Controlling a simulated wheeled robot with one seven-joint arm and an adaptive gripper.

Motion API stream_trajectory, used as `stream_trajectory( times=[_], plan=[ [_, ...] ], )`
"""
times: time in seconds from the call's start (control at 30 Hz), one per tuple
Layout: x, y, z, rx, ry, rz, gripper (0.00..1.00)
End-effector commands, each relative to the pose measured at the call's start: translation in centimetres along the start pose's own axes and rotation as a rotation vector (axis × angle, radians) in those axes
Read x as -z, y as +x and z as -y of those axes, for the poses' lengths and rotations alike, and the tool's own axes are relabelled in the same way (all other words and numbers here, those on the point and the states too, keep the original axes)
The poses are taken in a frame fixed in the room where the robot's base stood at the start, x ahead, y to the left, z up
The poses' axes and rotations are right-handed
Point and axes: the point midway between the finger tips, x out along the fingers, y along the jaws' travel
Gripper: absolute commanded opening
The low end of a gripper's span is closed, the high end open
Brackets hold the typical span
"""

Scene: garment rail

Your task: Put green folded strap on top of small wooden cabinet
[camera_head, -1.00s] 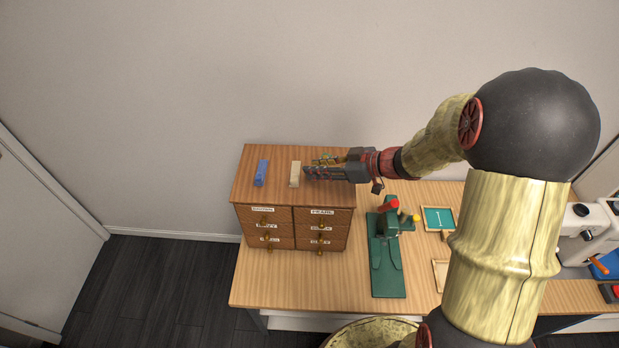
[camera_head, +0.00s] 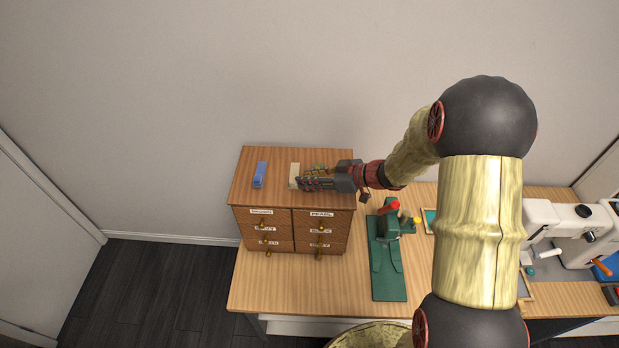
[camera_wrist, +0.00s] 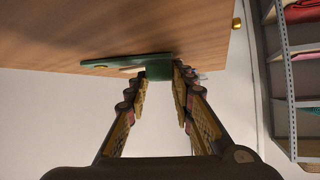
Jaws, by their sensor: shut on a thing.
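The small wooden cabinet (camera_head: 325,159) stands on the left of the workbench, its labelled drawers facing front. My gripper (camera_head: 300,183) is over the right half of the cabinet top, pointing left. In the wrist view its fingers (camera_wrist: 160,76) are closed on the green folded strap (camera_wrist: 157,67), whose long part reaches left close to the wooden top (camera_wrist: 185,35). Whether the strap touches the top I cannot tell. In the head view the strap is hidden by the fingers.
A beige folded strap (camera_head: 294,171) lies on the cabinet top at my fingertips, partly hidden by them. A blue folded strap (camera_head: 259,175) lies farther left. A green press (camera_head: 387,260) with a red handle stands right of the cabinet. The top's front strip is clear.

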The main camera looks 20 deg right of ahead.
Motion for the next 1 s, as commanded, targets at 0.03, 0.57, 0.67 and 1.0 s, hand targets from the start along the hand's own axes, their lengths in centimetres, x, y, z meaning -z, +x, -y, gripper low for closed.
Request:
stream_trajectory(
  times=[0.03,0.57,0.67,1.0],
  plan=[
    [-0.2,0.1,0.0,0.001,0.001,0.000,0.00],
    [-0.1,0.1,0.0,0.000,0.001,0.000,0.42],
    [-0.1,0.0,0.0,0.000,0.000,0.000,0.42],
    [0.2,-4.6,-0.2,-0.006,0.002,-0.001,0.42]
  ],
)
